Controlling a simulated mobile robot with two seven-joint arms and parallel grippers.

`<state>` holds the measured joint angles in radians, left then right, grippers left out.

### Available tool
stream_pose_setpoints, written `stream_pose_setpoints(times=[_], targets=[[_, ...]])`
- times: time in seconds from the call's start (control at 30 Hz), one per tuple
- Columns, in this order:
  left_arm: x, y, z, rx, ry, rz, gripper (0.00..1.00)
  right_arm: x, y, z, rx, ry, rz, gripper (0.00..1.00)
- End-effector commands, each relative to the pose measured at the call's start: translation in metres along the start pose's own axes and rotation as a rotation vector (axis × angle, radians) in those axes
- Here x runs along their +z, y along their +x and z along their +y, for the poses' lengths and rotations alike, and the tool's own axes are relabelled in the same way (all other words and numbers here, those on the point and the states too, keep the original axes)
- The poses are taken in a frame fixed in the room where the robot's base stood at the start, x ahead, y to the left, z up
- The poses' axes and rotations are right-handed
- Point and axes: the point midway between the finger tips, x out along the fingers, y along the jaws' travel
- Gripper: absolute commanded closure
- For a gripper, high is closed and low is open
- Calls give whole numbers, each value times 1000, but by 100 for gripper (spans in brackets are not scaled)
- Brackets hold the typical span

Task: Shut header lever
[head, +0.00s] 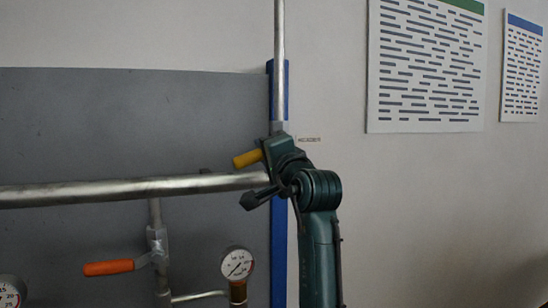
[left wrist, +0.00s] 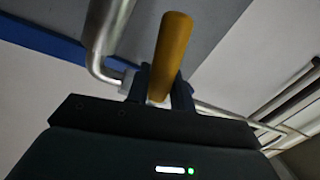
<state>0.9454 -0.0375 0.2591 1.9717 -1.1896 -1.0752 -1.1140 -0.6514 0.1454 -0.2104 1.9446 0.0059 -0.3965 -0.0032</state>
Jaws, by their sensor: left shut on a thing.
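A lever with a yellow handle (head: 247,158) sits near the right end of the header pipe (head: 130,188), where the vertical pipe (head: 280,70) comes down. In the head view the handle points left and slightly down. My left gripper (head: 264,154) is shut on this lever; the yellow handle sticks out past its fingers. In the left wrist view the yellow handle (left wrist: 172,52) rises from between the fingers (left wrist: 158,96). The valve body is mostly hidden behind my gripper and wrist. My right gripper is not in view.
A second lever with an orange handle (head: 108,267) is on a branch below the header. Pressure gauges (head: 238,262) stand beside it. A grey panel (head: 120,120) with a blue post (head: 279,240) is behind. The wall to the right, with printed posters (head: 425,65), is clear of piping.

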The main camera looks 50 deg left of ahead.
Motion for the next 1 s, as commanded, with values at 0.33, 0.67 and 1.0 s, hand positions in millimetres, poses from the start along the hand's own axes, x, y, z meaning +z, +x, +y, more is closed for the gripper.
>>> stream_pose_setpoints(times=[0.33,0.67,1.0], targets=[[-2,5,-15,-5,229,45,100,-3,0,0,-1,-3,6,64],[-4,6,-20,-3,315,63,100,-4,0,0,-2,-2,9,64],[-5,6,-20,-5,326,66,100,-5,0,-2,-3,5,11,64]])
